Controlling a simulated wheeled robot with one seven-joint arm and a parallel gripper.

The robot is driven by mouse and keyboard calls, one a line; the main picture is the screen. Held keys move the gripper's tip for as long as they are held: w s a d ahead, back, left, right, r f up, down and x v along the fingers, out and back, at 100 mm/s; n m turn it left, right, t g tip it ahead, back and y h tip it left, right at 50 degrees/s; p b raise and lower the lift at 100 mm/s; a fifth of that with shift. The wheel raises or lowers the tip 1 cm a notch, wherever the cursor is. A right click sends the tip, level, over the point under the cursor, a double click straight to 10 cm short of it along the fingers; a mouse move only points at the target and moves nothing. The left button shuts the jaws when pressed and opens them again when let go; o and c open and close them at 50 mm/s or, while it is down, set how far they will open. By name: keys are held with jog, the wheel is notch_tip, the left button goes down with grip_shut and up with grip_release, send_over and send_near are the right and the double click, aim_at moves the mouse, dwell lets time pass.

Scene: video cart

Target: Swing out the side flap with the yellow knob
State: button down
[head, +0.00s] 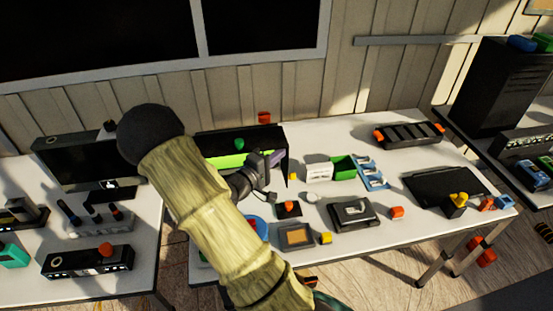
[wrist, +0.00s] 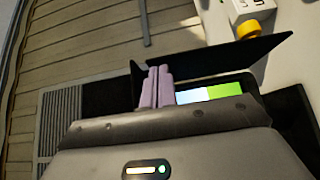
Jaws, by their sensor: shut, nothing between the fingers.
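The yellow knob (wrist: 248,28) shows at the top right of the wrist view, by the outer face of a thin black flap (wrist: 215,62). I cannot tell where it joins the flap. In the head view the yellow knob (head: 292,177) is small, at the right side of the black case (head: 285,140). My gripper (wrist: 155,75) is shut and empty. Its fingertips are on the case side of the flap, close to the flap's left end; contact is unclear. A white, blue and green strip shows between flap and case. In the head view my gripper (head: 270,160) is partly hidden at the case's front.
A white label block (head: 319,173) and a green box (head: 344,167) stand right of the case. A black device (head: 355,214), an orange block (head: 396,212) and a brown-topped tray (head: 297,236) lie nearer. A green knob (head: 239,144) sits on the case.

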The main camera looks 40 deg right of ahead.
dwell(0.4)
jog(key=w+a+f+m+t+y, duration=0.1)
jog(key=a+t+y, duration=0.1)
jog(key=a+y, duration=0.6)
jog(key=w+a+f+m+t+y, duration=0.1)
jog(key=a+f+y, duration=0.1)
jog(key=a+y, duration=0.6)
jog(key=s+a+r+g+y, duration=0.1)
jog(key=s+a+r+g, duration=0.1)
jog(key=s+a, duration=0.4)
jog(key=s+a+r+g+y, duration=0.15)
jog(key=s+a, duration=0.25)
jog(key=s, duration=0.4)
notch_tip(320, 180, up, 8)
jog(key=p, duration=0.7)
jog(key=shift+f+h, duration=0.2)
jog(key=shift+h, duration=0.25)
jog(key=shift+w, duration=0.1)
